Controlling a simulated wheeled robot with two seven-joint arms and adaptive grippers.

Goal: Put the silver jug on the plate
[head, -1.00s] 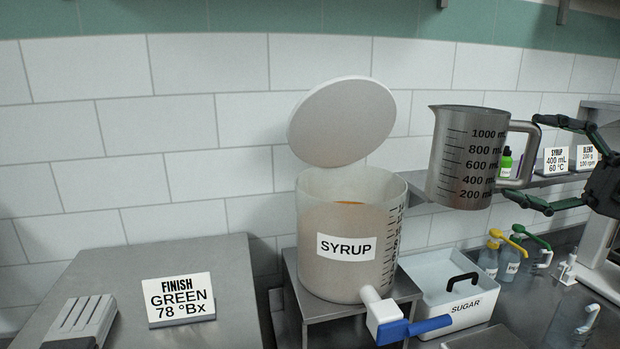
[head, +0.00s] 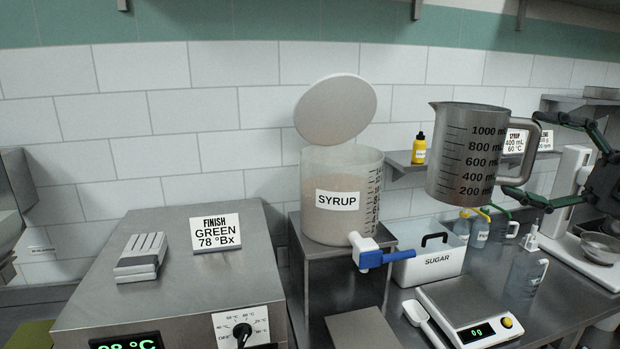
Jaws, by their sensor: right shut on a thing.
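The silver jug (head: 462,150) is a metal measuring jug with black mL marks. It hangs upright in the air right of the syrup tank. My right gripper (head: 532,155) is shut on its handle from the right. A steel heating unit (head: 165,287) with a flat top, a dial and a green °C display is at the lower left; its top looks like the plate. The jug is well to the right of it and apart from it. My left gripper is not in view.
The syrup tank (head: 335,226) with raised lid and blue tap stands between jug and unit. A FINISH sign (head: 216,233) and a grey slotted block (head: 142,255) sit on the unit. A sugar box (head: 428,266) and a scale (head: 466,308) stand right.

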